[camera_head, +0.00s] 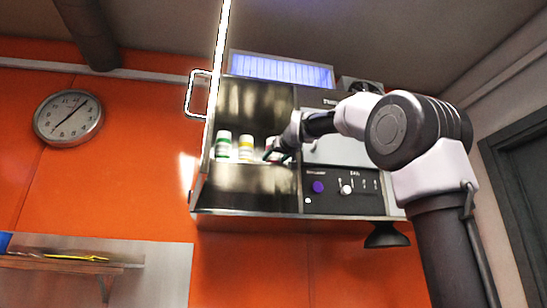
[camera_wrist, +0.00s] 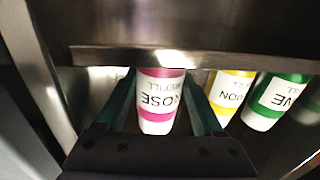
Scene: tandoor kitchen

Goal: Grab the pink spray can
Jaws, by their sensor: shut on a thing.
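The pink spray can (camera_wrist: 157,103), with a white label reading "ROSE", stands between the fingers of my gripper (camera_wrist: 160,110) in the wrist view. My gripper is shut on it, one finger on each side. In the head view my gripper (camera_head: 277,154) reaches into the open cabinet (camera_head: 250,184) at the right end of the row of cans. There the pink can is mostly hidden by my gripper.
A yellow can (camera_head: 246,147) and a green can (camera_head: 223,145) stand beside the pink one on the cabinet shelf. In the wrist view a metal edge (camera_wrist: 200,60) crosses above the cans. The open door (camera_head: 214,90) is at the cabinet's left. A control panel (camera_head: 342,190) is at its right.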

